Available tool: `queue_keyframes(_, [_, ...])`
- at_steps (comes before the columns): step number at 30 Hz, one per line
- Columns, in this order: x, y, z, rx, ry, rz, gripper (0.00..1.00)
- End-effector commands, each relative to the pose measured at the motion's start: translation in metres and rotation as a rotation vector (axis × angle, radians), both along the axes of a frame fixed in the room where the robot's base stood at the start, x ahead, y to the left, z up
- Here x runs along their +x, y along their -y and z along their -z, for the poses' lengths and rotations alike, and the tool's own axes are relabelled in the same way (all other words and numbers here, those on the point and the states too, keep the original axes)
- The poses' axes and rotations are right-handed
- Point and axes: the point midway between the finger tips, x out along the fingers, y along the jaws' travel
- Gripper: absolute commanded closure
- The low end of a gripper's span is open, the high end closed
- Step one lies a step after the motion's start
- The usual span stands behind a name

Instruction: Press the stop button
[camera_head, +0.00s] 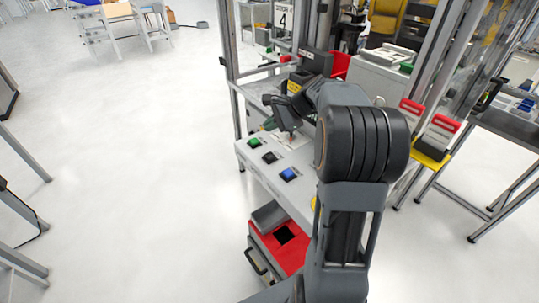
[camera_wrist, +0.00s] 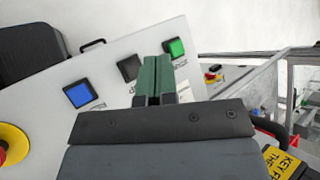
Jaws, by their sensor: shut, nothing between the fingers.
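A light grey panel (camera_head: 305,188) carries a green button (camera_head: 254,142), a black button (camera_head: 270,157) and a blue button (camera_head: 289,174) in a row. In the wrist view the green (camera_wrist: 175,47), black (camera_wrist: 130,67) and blue (camera_wrist: 78,93) buttons also show. A round red button on a yellow ring (camera_wrist: 12,143) is cut off at that view's left edge. In the head view my arm mostly hides it. My gripper (camera_wrist: 156,60) has green fingers, shut and empty. In the wrist view they overlap the panel between the black and green buttons; contact cannot be told.
A red and grey box (camera_head: 290,252) stands below the panel. Metal frame posts (camera_head: 232,60) rise behind it. Open floor (camera_head: 130,150) is at left.

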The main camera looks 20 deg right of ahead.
Motion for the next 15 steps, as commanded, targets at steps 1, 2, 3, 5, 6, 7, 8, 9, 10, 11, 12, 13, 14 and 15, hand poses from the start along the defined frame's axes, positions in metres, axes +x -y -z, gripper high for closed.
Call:
queue_keyframes(1, [0.000,-0.001,0.002,-0.001,0.000,-0.001,1.00])
queue_keyframes(2, [0.000,-0.001,0.003,-0.001,0.000,-0.001,1.00])
queue_keyframes(3, [0.000,-0.001,0.004,0.000,0.000,-0.002,1.00])
queue_keyframes(5, [0.000,-0.001,0.007,-0.001,0.000,-0.003,1.00])
queue_keyframes(6, [0.000,-0.002,0.010,-0.001,0.000,-0.004,1.00])
queue_keyframes(7, [0.000,-0.002,0.012,-0.001,0.000,-0.004,1.00])
queue_keyframes(8, [0.000,-0.002,0.015,-0.001,-0.001,-0.004,1.00])
queue_keyframes(9, [0.000,-0.002,0.018,0.000,-0.001,-0.005,1.00])
queue_keyframes(10, [0.000,-0.002,0.021,0.000,-0.001,-0.005,1.00])
queue_keyframes(11, [0.000,-0.002,0.025,-0.001,0.000,-0.005,1.00])
queue_keyframes(12, [0.000,-0.002,0.029,-0.001,0.000,-0.005,1.00])
queue_keyframes(13, [0.000,-0.002,0.032,-0.001,0.000,-0.005,1.00])
queue_keyframes(14, [0.000,-0.002,0.036,-0.001,-0.001,-0.006,1.00])
queue_keyframes(15, [0.000,-0.002,0.041,-0.001,-0.001,-0.006,1.00])
